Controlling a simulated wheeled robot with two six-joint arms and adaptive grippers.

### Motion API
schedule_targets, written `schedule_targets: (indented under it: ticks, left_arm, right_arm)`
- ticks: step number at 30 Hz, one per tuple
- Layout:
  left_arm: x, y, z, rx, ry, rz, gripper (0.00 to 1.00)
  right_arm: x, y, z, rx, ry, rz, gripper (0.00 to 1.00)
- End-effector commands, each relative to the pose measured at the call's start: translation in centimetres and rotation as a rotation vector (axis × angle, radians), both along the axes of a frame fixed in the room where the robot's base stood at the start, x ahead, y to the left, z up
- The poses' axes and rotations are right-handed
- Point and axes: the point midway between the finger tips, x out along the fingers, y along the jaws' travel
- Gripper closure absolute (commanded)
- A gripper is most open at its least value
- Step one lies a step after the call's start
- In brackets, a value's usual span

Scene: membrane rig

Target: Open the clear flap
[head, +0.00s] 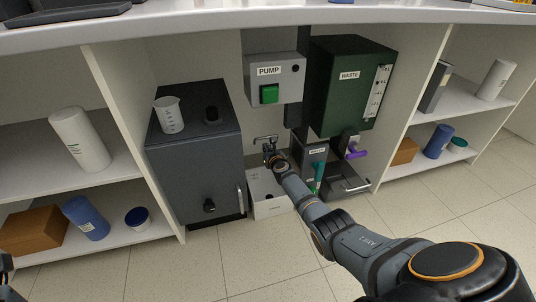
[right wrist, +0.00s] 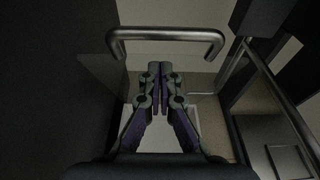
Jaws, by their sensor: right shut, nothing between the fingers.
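A grey metal bar handle (head: 265,138) shows in the gap between the dark cabinet and the water box. It spans the top of the right wrist view (right wrist: 165,35). My right gripper (head: 270,157) is at the handle in the head view. In the right wrist view its fingers (right wrist: 159,68) are shut together and empty, with the tips just below the bar. I cannot tell whether they touch it. My left gripper is not clearly in view.
The dark cabinet (head: 190,160) stands close on the left, with a beaker (head: 169,115) on top. A white box (head: 268,205) is below the gripper. The pump (head: 275,92) and green waste tank (head: 345,95) hang above. A purple lever (head: 356,154) and teal lever (head: 318,178) are on the right.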

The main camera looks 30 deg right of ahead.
Motion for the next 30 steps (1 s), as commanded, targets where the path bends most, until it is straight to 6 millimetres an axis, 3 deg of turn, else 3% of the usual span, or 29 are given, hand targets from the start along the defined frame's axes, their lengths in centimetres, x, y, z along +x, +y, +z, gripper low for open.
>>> schedule_targets:
  ticks: [6,18,30]
  left_arm:
    - [0.0,0.0,-0.2,0.000,0.000,0.000,0.60]
    - [0.0,0.0,-3.3,0.000,0.000,0.000,0.60]
    - [0.0,0.0,-3.4,0.000,0.001,0.000,0.60]
  right_arm:
    - [0.2,-0.1,0.0,0.000,0.001,0.000,1.00]
    - [3.1,-0.8,0.2,0.000,0.000,0.000,1.00]
    - [3.5,-0.9,0.5,0.000,0.001,0.000,1.00]
